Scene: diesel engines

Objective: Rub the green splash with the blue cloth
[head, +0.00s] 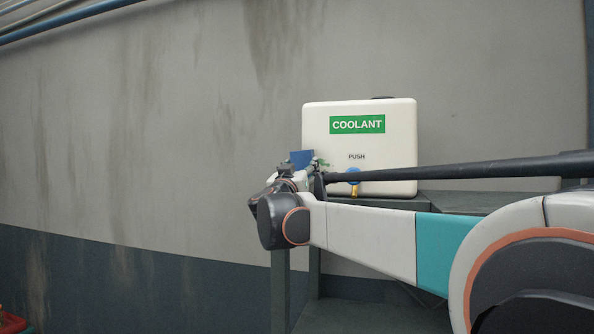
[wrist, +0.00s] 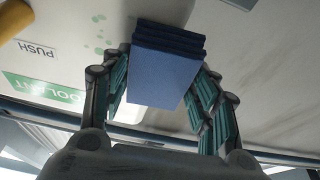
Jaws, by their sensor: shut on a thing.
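The blue cloth (wrist: 160,75) is a folded stack between the fingers of my gripper (wrist: 165,85), which is shut on it. In the head view the cloth (head: 301,158) shows at the left edge of the white coolant tank, above my gripper (head: 304,178). The green splash (wrist: 98,36) is a group of small green spots on the tank's face, just left of the cloth in the wrist view. In the head view a bit of the splash (head: 322,163) shows beside the cloth; the rest is hidden. I cannot tell whether the cloth touches the tank.
The white tank (head: 400,125) carries a green COOLANT label (head: 357,124) and the word PUSH above a blue and yellow tap (head: 354,180). It stands on a dark grey stand (head: 455,202) by a stained grey wall (head: 140,130). My arm crosses in front of the stand.

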